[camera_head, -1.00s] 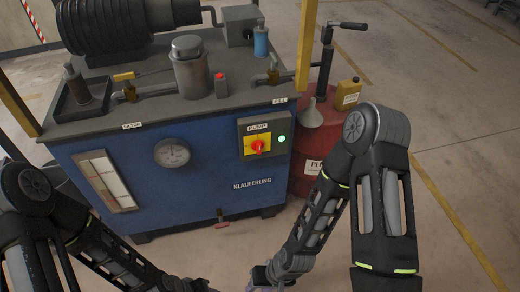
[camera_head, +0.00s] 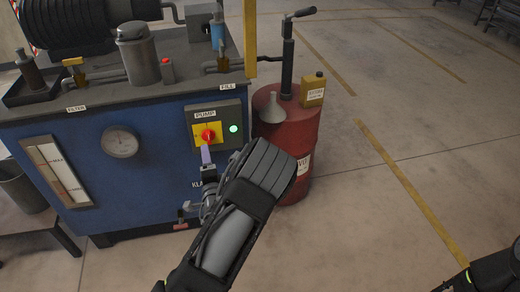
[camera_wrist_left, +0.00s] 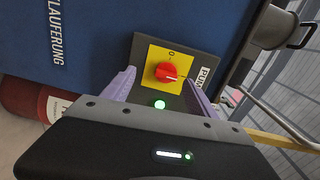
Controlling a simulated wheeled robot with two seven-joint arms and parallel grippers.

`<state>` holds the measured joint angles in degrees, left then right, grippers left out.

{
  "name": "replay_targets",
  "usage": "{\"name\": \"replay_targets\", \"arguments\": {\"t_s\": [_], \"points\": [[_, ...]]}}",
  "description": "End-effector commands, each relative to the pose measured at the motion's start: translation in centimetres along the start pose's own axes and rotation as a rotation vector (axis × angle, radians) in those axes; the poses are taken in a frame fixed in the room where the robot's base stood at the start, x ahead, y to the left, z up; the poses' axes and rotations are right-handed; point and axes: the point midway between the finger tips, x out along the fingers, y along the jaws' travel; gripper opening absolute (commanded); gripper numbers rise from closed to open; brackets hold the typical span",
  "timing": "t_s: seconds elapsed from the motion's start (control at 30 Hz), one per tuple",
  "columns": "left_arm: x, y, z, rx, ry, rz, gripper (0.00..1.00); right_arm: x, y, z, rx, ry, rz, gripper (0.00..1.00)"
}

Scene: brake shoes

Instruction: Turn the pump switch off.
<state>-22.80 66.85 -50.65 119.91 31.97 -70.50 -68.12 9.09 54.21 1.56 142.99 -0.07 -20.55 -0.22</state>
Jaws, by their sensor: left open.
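The pump switch is a red rotary knob (camera_head: 208,136) on a yellow plate (camera_head: 197,131), under a PUMP label on the blue machine's front. In the left wrist view the knob (camera_wrist_left: 166,72) has a pale mark pointing toward the PUMP label side, and a "0" is printed beside it. A green lamp (camera_head: 233,128) is lit next to it. My left gripper (camera_head: 206,153) is just below the knob. Its purple fingers (camera_wrist_left: 160,88) are spread, with the knob ahead between them and no visible contact. My right gripper is out of view.
A gauge (camera_head: 120,142) is on the machine's front, left of the switch. A red drum (camera_head: 296,135) with a funnel (camera_head: 271,110) and a yellow can (camera_head: 314,90) stands to the right. A bin (camera_head: 22,187) stands at the left.

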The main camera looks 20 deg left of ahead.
Motion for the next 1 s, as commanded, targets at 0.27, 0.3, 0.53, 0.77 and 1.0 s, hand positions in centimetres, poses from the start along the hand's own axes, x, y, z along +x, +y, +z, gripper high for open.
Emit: {"name": "replay_targets", "arguments": {"t_s": [0.27, 0.3, 0.53, 0.77, 1.0], "points": [[0.5, -1.6, -0.2, 0.041, 0.004, -0.055, 0.67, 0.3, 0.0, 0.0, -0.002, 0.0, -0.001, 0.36], [0.5, -1.5, -0.2, 0.04, 0.004, -0.055, 0.67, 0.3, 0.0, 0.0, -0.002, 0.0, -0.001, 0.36], [1.0, -1.4, -0.1, 0.038, 0.003, -0.052, 0.67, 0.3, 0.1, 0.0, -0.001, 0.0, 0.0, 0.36], [3.7, -1.6, -0.1, 0.037, 0.002, -0.054, 0.67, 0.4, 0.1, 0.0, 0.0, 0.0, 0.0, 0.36], [7.3, -1.7, -0.1, 0.038, 0.002, -0.052, 0.67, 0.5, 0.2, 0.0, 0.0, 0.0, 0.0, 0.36]]}}
